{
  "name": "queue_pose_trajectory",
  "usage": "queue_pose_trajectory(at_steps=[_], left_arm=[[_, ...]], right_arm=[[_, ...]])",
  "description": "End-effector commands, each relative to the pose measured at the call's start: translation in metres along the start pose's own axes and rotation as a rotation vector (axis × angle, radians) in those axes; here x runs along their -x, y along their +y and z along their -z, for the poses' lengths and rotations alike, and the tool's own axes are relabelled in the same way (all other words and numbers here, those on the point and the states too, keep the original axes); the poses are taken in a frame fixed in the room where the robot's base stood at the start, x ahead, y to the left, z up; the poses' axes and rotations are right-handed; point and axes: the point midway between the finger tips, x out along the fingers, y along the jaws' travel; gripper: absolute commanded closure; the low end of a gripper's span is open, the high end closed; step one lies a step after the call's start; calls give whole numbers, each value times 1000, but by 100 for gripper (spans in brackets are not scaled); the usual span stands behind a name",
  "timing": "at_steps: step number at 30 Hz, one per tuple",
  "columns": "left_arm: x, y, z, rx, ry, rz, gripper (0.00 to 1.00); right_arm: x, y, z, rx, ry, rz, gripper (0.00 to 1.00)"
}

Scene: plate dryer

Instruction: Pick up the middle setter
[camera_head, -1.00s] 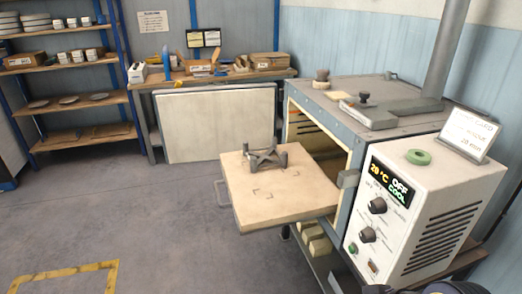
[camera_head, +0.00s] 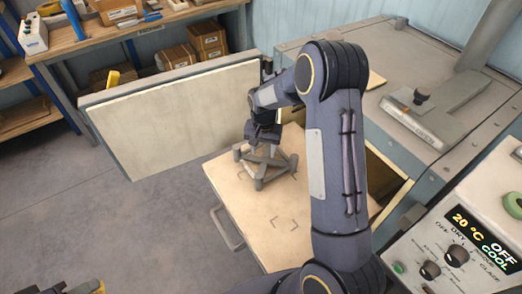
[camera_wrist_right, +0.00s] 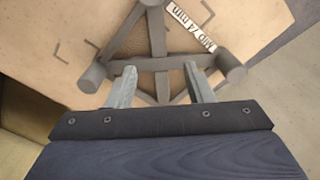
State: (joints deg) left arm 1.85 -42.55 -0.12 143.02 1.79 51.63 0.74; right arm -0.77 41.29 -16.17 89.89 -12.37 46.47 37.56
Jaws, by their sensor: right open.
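The setter is a grey frame with several arms and round feet, lying on the pale drawer board; it shows in the head view (camera_head: 268,172) and the right wrist view (camera_wrist_right: 155,40). A white label reading "MID 74 mm" (camera_wrist_right: 190,28) is beside one arm. My right gripper (camera_head: 262,140) is just above the setter in the head view. In the right wrist view its two fingers (camera_wrist_right: 160,72) are apart, reaching the setter's crossbar, with one setter arm between them. I cannot tell whether they touch it. My left gripper is out of view.
The pale drawer board (camera_head: 235,190) with corner marks sticks out of the dryer. The control box (camera_head: 465,225) is at the right. A workbench with boxes (camera_head: 190,45) stands at the back.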

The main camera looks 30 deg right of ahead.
Motion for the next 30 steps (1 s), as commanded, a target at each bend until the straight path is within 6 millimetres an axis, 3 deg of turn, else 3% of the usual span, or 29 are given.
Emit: queue_pose_trajectory(at_steps=[18,26,30], left_arm=[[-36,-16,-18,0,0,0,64],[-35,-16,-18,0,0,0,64],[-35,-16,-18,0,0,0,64]], right_arm=[[-78,0,3,-2,-3,-4,53],[-78,0,3,-1,-2,-3,53],[-78,0,3,-1,-2,-3,71]])
